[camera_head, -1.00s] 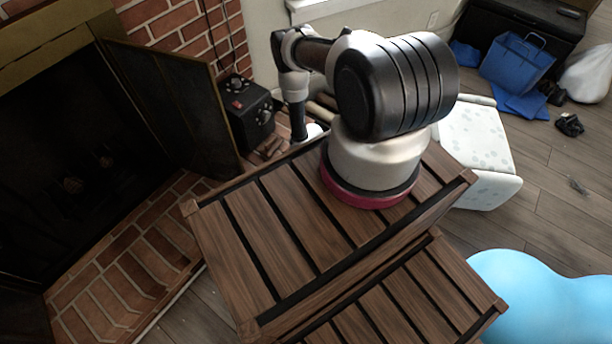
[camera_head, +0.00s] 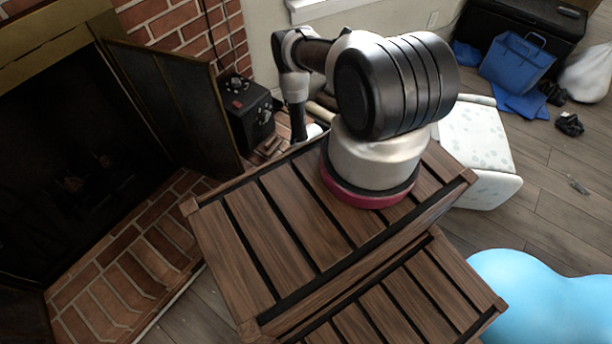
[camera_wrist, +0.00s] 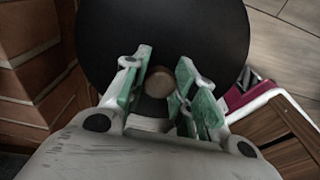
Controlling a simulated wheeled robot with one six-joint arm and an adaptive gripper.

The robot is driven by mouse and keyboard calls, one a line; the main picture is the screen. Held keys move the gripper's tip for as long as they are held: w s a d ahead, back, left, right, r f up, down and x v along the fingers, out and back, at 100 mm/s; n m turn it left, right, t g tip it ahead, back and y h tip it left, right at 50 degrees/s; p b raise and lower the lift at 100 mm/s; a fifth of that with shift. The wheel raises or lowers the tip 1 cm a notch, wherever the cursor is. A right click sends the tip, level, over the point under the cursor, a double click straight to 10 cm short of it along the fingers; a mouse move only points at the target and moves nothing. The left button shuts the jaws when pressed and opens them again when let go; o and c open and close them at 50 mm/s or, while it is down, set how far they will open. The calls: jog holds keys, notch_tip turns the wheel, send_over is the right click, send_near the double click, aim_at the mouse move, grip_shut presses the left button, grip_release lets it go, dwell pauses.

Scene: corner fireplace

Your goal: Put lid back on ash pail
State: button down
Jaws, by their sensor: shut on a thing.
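The lid is a black round disc (camera_wrist: 165,28) with a small brownish knob (camera_wrist: 160,83) at its middle, seen from above in the wrist view. My gripper (camera_wrist: 159,70), with green-padded fingers, is shut on the knob, one finger on each side. I cannot see the ash pail in either view; the lid covers whatever is under it. In the head view my gripper and the lid are hidden behind my own arm and the wooden slatted top.
A slatted wooden top (camera_head: 270,235) fills the middle of the head view. Left are a brick hearth (camera_head: 130,270) and fireplace screen (camera_head: 180,100). A black box (camera_head: 245,115) stands behind. A white spotted seat (camera_head: 480,145) and blue rounded object (camera_head: 540,300) are right.

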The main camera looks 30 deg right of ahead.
jog(key=c, duration=0.6)
grip_release()
jog(key=shift+r, duration=3.5)
grip_shut()
